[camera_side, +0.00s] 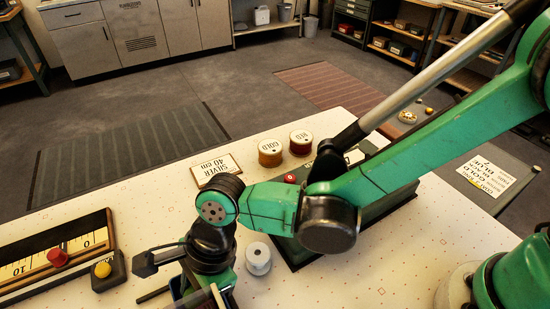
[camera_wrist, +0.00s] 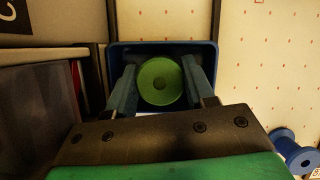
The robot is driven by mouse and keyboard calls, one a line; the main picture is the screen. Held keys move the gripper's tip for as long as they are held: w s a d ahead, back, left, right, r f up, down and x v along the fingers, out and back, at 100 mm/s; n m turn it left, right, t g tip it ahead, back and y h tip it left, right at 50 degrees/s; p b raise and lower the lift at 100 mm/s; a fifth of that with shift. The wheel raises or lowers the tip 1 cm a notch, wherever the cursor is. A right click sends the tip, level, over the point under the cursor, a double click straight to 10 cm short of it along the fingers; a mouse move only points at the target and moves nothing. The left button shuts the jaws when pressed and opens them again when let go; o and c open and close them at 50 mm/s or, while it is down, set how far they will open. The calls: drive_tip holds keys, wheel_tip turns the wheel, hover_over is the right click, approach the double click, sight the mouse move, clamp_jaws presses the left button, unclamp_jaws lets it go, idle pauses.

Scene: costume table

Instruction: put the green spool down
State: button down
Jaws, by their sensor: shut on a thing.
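The green spool (camera_wrist: 148,92) shows in the wrist view with its round end toward the camera. My gripper (camera_wrist: 161,84) is shut on it, one finger on each side. A blue open-topped bin (camera_wrist: 160,47) surrounds the spool and fingertips in that view; whether the spool touches its floor I cannot tell. In the side view my wrist is low at the front of the table, and the green spool is not distinguishable there.
A pale spool (camera_side: 258,258) stands right of my wrist in the side view. A ruler board (camera_side: 58,254) and a yellow button box (camera_side: 106,270) are at left.

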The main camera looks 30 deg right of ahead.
drive_tip(key=shift+f, duration=0.15)
drive_tip(key=c, duration=0.6)
unclamp_jaws()
drive_tip(key=s+v, duration=0.1)
drive_tip(key=v, duration=1.1)
drive_tip(key=w+d+n+t+h, duration=0.1)
drive_tip(key=d+n+t, duration=0.3)
drive_tip(key=d+n, duration=0.4)
drive_tip(key=w+d+r+n+t+h, duration=0.1)
drive_tip(key=d+n, duration=0.7)
drive_tip(key=d, duration=1.2)
drive_tip(key=w+t+h, duration=0.1)
drive_tip(key=t+h, duration=0.1)
drive_tip(key=t, duration=0.1)
drive_tip(key=shift+w+r+h, duration=0.2)
drive_tip(key=shift+w+h, duration=0.05)
drive_tip(key=shift+h, duration=0.05)
